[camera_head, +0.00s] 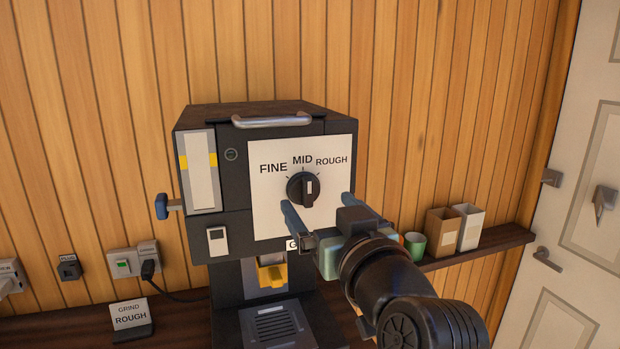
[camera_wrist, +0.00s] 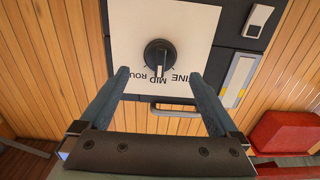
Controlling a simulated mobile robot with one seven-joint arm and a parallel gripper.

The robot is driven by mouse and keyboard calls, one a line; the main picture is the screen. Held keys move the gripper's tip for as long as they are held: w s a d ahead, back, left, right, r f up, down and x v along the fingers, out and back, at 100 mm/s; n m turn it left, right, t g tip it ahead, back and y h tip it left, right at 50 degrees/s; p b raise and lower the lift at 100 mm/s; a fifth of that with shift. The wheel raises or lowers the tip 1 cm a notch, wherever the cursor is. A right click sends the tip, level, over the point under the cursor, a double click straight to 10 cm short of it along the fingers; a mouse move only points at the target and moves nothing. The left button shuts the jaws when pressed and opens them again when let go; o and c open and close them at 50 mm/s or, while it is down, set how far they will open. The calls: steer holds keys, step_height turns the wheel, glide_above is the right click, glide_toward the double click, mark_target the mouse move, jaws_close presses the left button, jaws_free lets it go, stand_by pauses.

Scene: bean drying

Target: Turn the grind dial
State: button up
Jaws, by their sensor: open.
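The grind dial (camera_head: 301,188) is a round black knob on a white panel (camera_head: 270,215) marked FINE, MID and ROUGH on the dark grinder (camera_head: 255,118). Its white pointer mark looks upright, towards MID. In the wrist view, which is upside down, the dial (camera_wrist: 159,57) also points towards MID. My gripper (camera_head: 317,203) is open and empty. Its two blue-grey fingers are spread in front of the panel, one on each side of the dial in the wrist view (camera_wrist: 160,76). I see no contact with the knob.
A small sign (camera_head: 130,315) reads GRIND ROUGH at the lower left. A silver handle (camera_head: 271,120) runs above the panel, and a blue-ended lever (camera_head: 162,206) sticks out at left. A shelf (camera_head: 480,244) at right holds a green cup (camera_head: 415,245) and boxes.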

mark_target(312, 193)
steer(key=shift+p+x, duration=0.9)
steer(key=shift+x, duration=1.8)
steer(key=shift+c, duration=0.4)
steer(key=c, duration=1.3)
steer(key=shift+m, duration=0.4)
steer(key=m, duration=0.4)
steer(key=shift+d+m+p, duration=0.15)
steer(key=shift+m+p, duration=0.65)
steer(key=shift+m, duration=1.8)
steer(key=o, duration=1.4)
